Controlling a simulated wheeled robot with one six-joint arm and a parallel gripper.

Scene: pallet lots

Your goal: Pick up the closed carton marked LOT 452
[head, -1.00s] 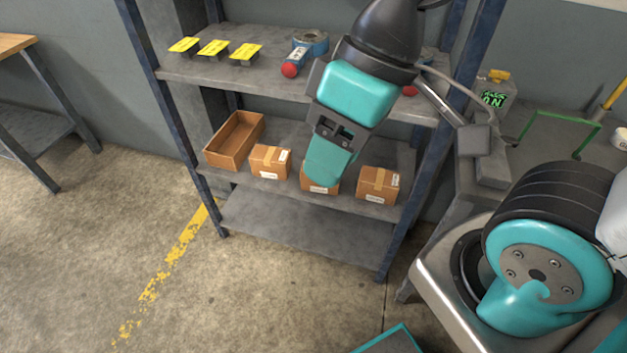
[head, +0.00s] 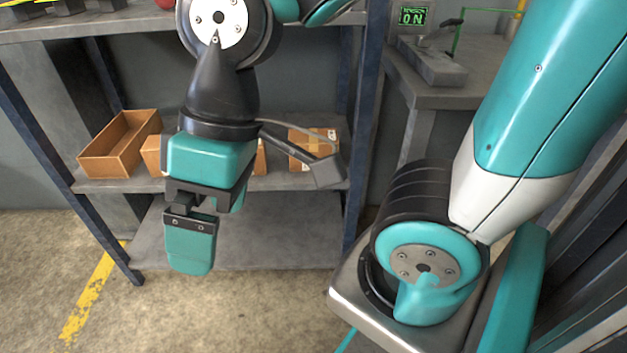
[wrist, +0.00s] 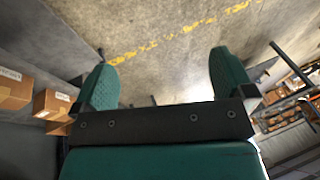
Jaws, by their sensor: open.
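Closed brown cartons stand in a row on the middle shelf in the head view: a right one (head: 312,148), one partly hidden behind my arm (head: 261,158) and a left one (head: 151,155), also partly hidden. The wrist view shows cartons at its left edge, a near one (wrist: 12,88) and a farther one (wrist: 52,104), with white labels. I cannot read any lot number, so I cannot tell which is LOT 452. My gripper (head: 208,238) hangs in front of the shelf, fingers pointing down. In the wrist view its fingers (wrist: 165,78) are apart with nothing between them.
An open empty carton (head: 122,152) stands at the left end of the middle shelf (head: 290,180). The lower shelf (head: 270,235) is bare. Blue shelf posts stand at both sides, the right one (head: 366,110) near my arm. A grey bench (head: 440,92) stands at right.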

